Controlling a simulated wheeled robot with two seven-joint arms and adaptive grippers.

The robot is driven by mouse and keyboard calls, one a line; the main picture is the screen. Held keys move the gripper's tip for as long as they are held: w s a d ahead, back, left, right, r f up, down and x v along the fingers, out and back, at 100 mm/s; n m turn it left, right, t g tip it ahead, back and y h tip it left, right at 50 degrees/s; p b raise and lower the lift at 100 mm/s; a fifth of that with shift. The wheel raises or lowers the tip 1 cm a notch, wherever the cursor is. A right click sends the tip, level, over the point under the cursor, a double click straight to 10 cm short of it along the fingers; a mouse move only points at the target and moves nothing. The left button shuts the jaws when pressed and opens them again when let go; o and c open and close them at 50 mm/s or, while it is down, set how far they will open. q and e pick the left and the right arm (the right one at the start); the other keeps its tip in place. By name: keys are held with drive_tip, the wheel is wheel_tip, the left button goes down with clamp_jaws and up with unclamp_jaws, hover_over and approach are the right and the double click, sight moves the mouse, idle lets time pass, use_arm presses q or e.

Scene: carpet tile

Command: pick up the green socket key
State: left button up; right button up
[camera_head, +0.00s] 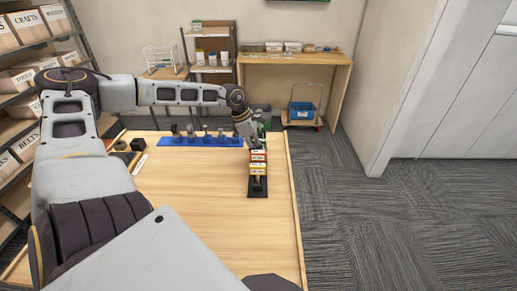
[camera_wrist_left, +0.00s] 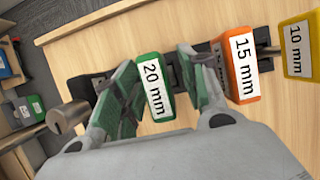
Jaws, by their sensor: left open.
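The green socket key (camera_wrist_left: 155,88), labelled 20 mm, has its handle between the two fingers of my left gripper (camera_wrist_left: 158,92) in the left wrist view. The fingers are open, with a visible gap on the right side of the handle. In the head view my left gripper (camera_head: 254,130) is at the far end of the black rack (camera_head: 258,193), and the green key is mostly hidden there. An orange key (camera_wrist_left: 238,65), labelled 15 mm, stands just right of the fingers. A yellow key (camera_wrist_left: 299,45), labelled 10 mm, is farther right. My right gripper is not in view.
A blue holder (camera_head: 175,141) with several metal pieces lies along the table's far edge. Dark blocks (camera_head: 137,144) sit at the far left. A metal cylinder (camera_wrist_left: 68,117) is left of the fingers.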

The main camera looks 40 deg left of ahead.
use_arm(q)
drive_tip(key=shift+c, duration=0.3)
clamp_jaws()
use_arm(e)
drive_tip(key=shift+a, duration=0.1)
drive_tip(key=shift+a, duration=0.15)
use_arm(q)
drive_tip(key=shift+r, duration=0.2)
